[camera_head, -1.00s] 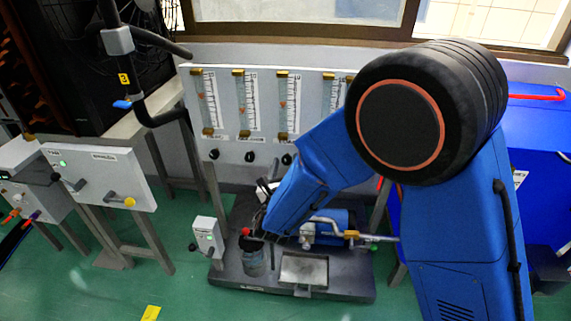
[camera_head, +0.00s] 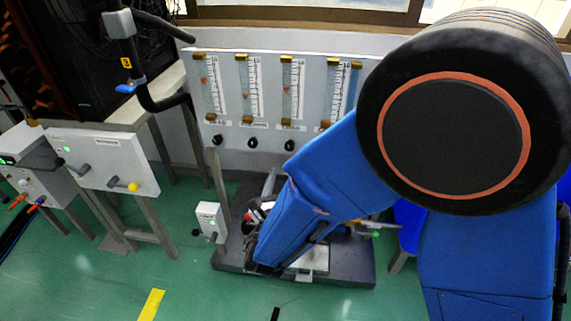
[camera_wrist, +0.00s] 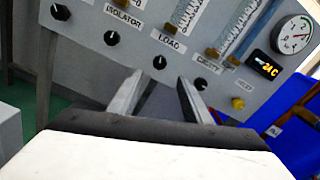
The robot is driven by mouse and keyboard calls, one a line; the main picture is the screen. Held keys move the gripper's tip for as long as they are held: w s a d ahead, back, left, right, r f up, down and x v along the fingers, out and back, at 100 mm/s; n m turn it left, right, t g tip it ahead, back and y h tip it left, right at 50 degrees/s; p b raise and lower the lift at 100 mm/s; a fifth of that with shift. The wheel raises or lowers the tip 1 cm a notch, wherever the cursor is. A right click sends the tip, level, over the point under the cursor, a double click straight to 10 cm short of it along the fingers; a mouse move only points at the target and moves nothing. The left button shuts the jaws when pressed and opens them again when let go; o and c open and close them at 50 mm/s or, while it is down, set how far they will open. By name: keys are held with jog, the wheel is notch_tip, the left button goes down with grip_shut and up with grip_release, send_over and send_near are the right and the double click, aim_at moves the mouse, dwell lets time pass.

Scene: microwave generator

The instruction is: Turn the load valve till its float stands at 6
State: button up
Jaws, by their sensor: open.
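The load valve (camera_wrist: 160,62) is a round black knob under the LOAD label on the grey panel in the wrist view. My gripper (camera_wrist: 160,77) is open and empty, with its two fingertips either side of the knob's line and the knob showing in the gap. I cannot tell how much distance remains between them. The load tube (camera_wrist: 187,12) rises above the label, with its upper part cut off. In the head view, the third tube (camera_head: 290,88) seems to be the load one, with its knob (camera_head: 289,145) below. Its float reading is too small to tell.
Other black knobs flank it, under ISOLATOR (camera_wrist: 111,38) and CAVITY (camera_wrist: 200,84). A small white switch box (camera_head: 209,216) stands below the panel in the head view.

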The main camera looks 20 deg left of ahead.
jog(key=shift+v, duration=2.5)
